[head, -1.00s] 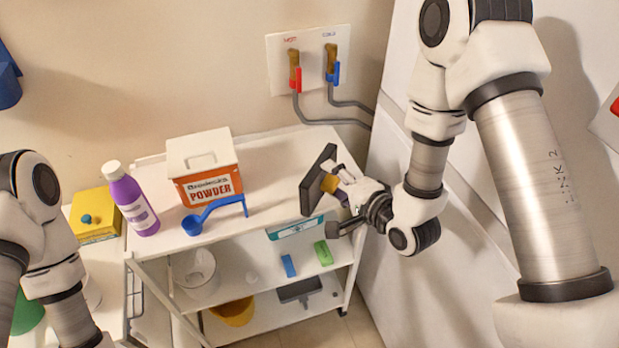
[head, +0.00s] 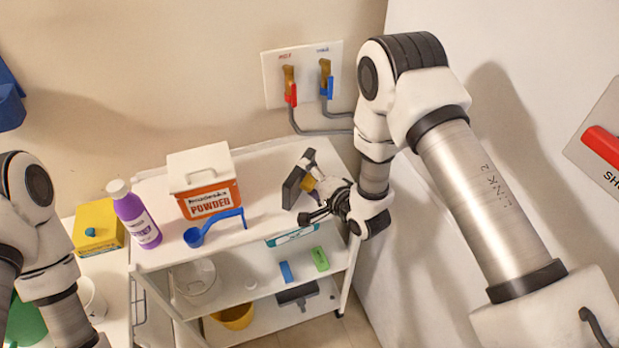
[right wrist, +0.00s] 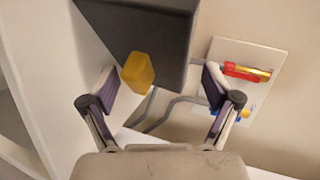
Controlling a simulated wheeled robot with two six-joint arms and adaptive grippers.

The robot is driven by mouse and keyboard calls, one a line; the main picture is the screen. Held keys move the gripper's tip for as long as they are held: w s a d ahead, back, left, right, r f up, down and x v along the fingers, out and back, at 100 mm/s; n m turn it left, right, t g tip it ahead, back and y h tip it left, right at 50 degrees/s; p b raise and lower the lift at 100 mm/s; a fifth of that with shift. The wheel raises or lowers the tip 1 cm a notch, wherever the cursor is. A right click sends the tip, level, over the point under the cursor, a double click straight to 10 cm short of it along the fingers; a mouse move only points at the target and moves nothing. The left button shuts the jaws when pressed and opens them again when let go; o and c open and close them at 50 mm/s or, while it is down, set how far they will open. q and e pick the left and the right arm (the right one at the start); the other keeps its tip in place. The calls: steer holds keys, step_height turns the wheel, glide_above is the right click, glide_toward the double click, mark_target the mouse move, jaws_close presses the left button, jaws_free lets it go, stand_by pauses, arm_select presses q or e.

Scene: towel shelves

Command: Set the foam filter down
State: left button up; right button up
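The foam filter, a dark grey slab (head: 297,183) with a yellow grip tab (head: 308,183), is upright and slightly tilted at the right end of the cart's white top shelf (head: 262,165). Its lower edge appears to be at the shelf; I cannot tell for sure that it rests there. My right gripper (head: 318,192) is right beside the tab. In the right wrist view its fingers (right wrist: 163,88) are spread wide, with the yellow tab (right wrist: 138,72) between them, closer to the left finger and apart from the right one. My left gripper is outside the view.
A powder box (head: 205,182), a blue scoop (head: 214,226) and a purple bottle (head: 137,215) stand left of the filter. Hot and cold taps (head: 302,77) are on the wall behind. A white panel (head: 440,230) is close on the right. Shelf space between box and filter is clear.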

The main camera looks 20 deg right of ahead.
steer(key=shift+w, duration=0.1)
steer(key=shift+s+d, duration=0.15)
steer(key=shift+s, duration=0.2)
steer(key=b+v, duration=0.4)
steer(key=v, duration=0.7)
steer(key=s+d+f+n+g+h, duration=0.1)
steer(key=s+f+n+g, duration=0.3)
steer(key=s+f, duration=0.3)
steer(key=s+f+n+g+h, duration=0.1)
steer(key=s+f+n+g, duration=0.25)
steer(key=f, duration=0.55)
steer(key=s+d+f+n+g+h, duration=0.1)
steer(key=s+f+n+g, duration=0.1)
steer(key=s, duration=0.5)
steer(key=s+d+f+n+g+h, duration=0.1)
steer(key=s+f+n+g, duration=0.2)
steer(key=s, duration=0.4)
steer(key=shift+f+g, duration=0.55)
steer(key=shift+f, duration=0.45)
steer(key=shift+s+d+n, duration=0.1)
steer(key=shift+n, duration=0.15)
